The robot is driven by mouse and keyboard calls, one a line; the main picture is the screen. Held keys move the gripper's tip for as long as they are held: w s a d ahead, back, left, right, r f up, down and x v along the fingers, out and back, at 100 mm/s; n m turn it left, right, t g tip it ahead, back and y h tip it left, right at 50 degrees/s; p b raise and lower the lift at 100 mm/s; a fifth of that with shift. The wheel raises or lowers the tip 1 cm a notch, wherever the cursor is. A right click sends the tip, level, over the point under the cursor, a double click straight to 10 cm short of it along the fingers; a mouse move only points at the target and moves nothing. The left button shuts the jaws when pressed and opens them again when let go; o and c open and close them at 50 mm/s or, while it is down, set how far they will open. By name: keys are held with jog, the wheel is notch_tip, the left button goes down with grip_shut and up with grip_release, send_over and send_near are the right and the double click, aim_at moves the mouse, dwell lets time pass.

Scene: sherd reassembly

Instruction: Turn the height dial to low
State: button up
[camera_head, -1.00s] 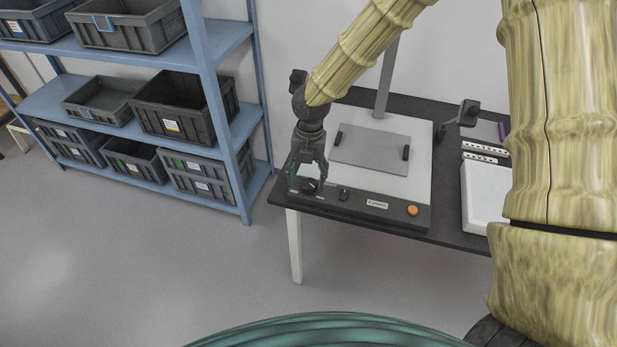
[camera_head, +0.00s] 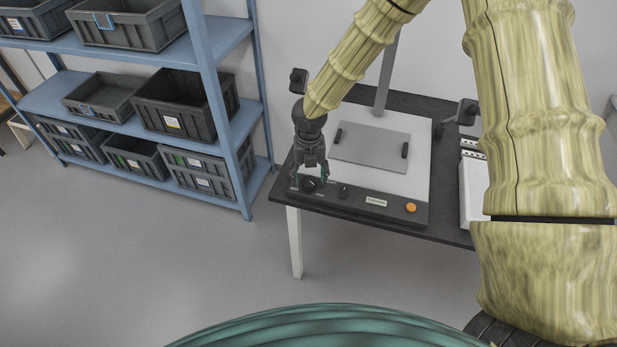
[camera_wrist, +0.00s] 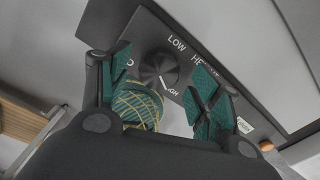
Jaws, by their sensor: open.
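The height dial (camera_head: 310,185) is a round black knob at the left end of the dark front panel (camera_head: 385,208) of the bench device. In the wrist view the dial (camera_wrist: 158,69) shows between my fingers, with LOW printed above it and HIGH, partly covered, below. A white mark on the dial's lower edge lies near the HIGH lettering. My gripper (camera_head: 310,181) is open, pointing down over the dial, with a green-padded finger on either side. In the wrist view my gripper (camera_wrist: 162,66) hides part of the labels. I cannot tell whether the fingers touch the dial.
A smaller dark knob (camera_head: 343,191) and an orange button (camera_head: 411,207) sit to the right on the same panel. A grey plate (camera_head: 372,147) lies on the device behind. A blue shelf (camera_head: 228,190) with dark bins stands left. Floor in front is clear.

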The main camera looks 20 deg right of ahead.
jog(key=shift+f, duration=0.85)
jog(key=c, duration=1)
